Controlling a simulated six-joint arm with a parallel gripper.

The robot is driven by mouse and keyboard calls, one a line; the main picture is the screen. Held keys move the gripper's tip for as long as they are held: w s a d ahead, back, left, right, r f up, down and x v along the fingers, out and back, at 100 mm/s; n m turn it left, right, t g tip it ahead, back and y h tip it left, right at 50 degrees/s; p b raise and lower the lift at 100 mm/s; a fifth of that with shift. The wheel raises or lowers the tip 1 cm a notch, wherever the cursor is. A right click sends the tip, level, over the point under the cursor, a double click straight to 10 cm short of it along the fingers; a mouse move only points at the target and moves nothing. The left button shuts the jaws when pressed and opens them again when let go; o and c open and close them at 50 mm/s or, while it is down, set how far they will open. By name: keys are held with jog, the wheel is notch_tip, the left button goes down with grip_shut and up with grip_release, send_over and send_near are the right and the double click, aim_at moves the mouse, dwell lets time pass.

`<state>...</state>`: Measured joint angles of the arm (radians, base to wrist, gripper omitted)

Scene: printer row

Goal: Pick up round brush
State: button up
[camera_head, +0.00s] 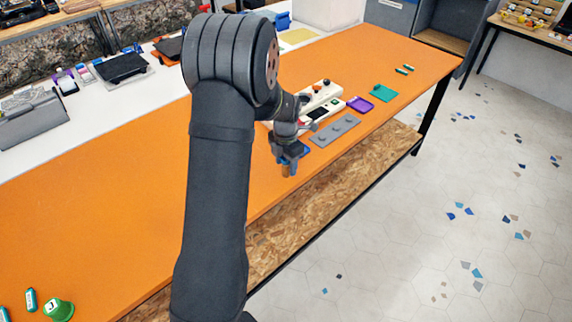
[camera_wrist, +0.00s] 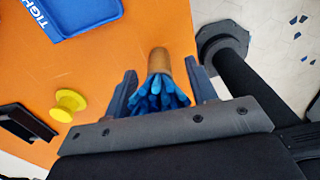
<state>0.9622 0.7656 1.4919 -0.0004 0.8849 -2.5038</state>
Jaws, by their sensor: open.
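The round brush, with a brown cylindrical body and blue bristles, shows in the wrist view (camera_wrist: 159,64), between my gripper's two fingers (camera_wrist: 162,76). The fingers are open, with a gap visible on each side of the brush. The bristles point toward the gripper's palm. In the head view, my gripper (camera_head: 287,156) is low at the orange table's front edge, and the brown end of the brush (camera_head: 287,170) shows just below it. The fingers partly hide the brush there. I cannot tell whether the brush stands on the table.
A blue tray with white lettering (camera_wrist: 84,12) and a yellow knob (camera_wrist: 68,104) are beside the brush. A grey plate with knobs (camera_head: 335,131), a white device (camera_head: 322,95), a purple tray (camera_head: 360,104) and a green tray (camera_head: 383,93) lie farther along. The left tabletop (camera_head: 90,230) is mostly clear.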

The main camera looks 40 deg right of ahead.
jog(key=shift+f, duration=0.15)
jog(key=shift+c, duration=0.2)
jog(key=c, duration=1)
jog(key=shift+r, duration=0.2)
